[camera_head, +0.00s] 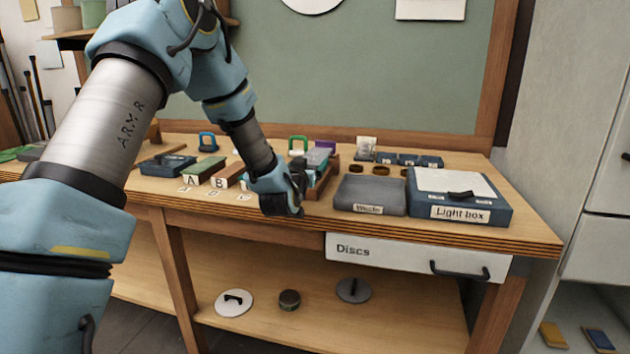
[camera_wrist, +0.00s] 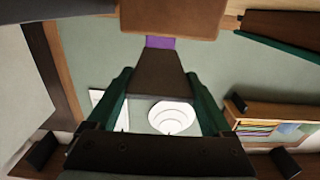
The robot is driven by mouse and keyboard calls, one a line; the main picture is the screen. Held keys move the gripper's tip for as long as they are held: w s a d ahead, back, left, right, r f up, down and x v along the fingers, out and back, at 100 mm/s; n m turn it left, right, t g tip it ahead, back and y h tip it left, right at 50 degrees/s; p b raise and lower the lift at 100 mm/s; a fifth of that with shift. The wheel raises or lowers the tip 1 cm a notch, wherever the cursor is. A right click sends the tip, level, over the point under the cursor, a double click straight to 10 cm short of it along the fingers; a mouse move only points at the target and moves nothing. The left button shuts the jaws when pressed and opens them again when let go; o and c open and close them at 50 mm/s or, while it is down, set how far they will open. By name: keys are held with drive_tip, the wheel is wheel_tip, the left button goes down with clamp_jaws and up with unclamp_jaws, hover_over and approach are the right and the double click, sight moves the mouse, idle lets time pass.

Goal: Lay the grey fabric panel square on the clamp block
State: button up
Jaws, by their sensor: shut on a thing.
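My gripper (camera_head: 287,203) is low at the front edge of the bench, in front of a wooden rack. In the wrist view my gripper (camera_wrist: 157,82) has its two green fingers closed on a dark flat piece (camera_wrist: 155,72). The piece is in shade, so I cannot tell its true colour or whether it is the fabric panel. A grey flat panel (camera_head: 318,155) shows in the rack behind the gripper. I cannot pick out the clamp block for certain; a brown wooden block (camera_wrist: 172,18) shows past the held piece in the wrist view.
A green block (camera_head: 206,167) and a brown block (camera_head: 234,171) stand left, labelled A and B. A grey Waste tray (camera_head: 369,196) and a Light box (camera_head: 461,198) are right. A Discs drawer (camera_head: 390,256) is below. Small blue holders (camera_head: 408,160) line the back.

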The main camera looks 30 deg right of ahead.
drive_tip(key=shift+f+p, duration=0.35)
drive_tip(key=shift+f, duration=2.2)
drive_tip(key=shift+f, duration=0.2)
drive_tip(key=o, duration=1.1)
drive_tip(key=shift+r, duration=0.1)
drive_tip(key=shift+r, duration=0.15)
drive_tip(key=shift+s+a, duration=0.2)
drive_tip(key=shift+a, duration=0.05)
drive_tip(key=b+v, duration=0.3)
drive_tip(key=v, duration=0.8)
drive_tip(key=shift+s+a, duration=0.15)
